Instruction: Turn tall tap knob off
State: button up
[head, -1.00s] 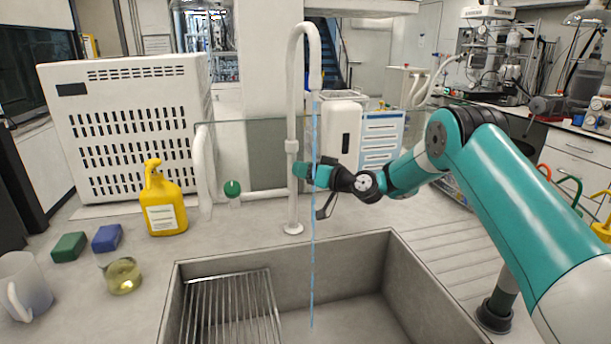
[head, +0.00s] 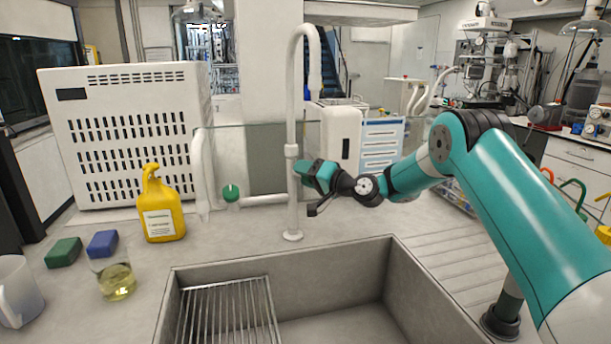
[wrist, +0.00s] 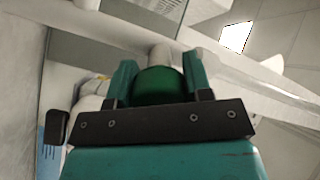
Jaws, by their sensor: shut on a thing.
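The tall tap (head: 293,135) is a white, hooked pipe standing behind the sink, its spout (head: 315,75) over the basin. No long water stream hangs below the spout; only a faint bluish trace shows just under it. My gripper (head: 306,171) is at the middle of the upright pipe, on its right side. In the wrist view my gripper (wrist: 158,76) is shut on the dark green tall tap knob (wrist: 160,86), one finger on each side. In the head view my gripper hides this knob.
The sink (head: 345,290) holds a wire rack (head: 228,310). A lower tap with another green knob (head: 231,192) stands left of the tall tap. Further left are a yellow bottle (head: 160,205), a beaker (head: 115,280), a green and a blue sponge (head: 102,243), and a mug (head: 18,290).

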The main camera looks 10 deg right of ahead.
dwell(0.4)
jog(key=o, duration=0.9)
jog(key=b+v, duration=0.5)
jog(key=v, duration=1.2)
jog(key=shift+s+d, duration=0.2)
jog(key=s+a+r+n+g+p, duration=0.1)
jog(key=s+a+r+n+g, duration=0.1)
jog(key=s+a+n+g, duration=0.4)
jog(key=s+a+r+n+g+p, duration=0.1)
jog(key=s+a+r+g, duration=0.15)
jog(key=s+a, duration=0.7)
jog(key=s+n+g+h, duration=0.1)
jog(key=s+h, duration=0.1)
jog(key=s, duration=0.5)
jog(key=s+f+n+g+h+p, duration=0.1)
jog(key=s+g+h, duration=0.1)
jog(key=s, duration=0.5)
jog(key=s+n+g+h+p, duration=0.1)
jog(key=s+g+h, duration=0.1)
jog(key=s, duration=0.5)
jog(key=shift+s+f+h, duration=0.15)
jog(key=shift+f+h, duration=0.05)
jog(key=shift+h, duration=0.5)
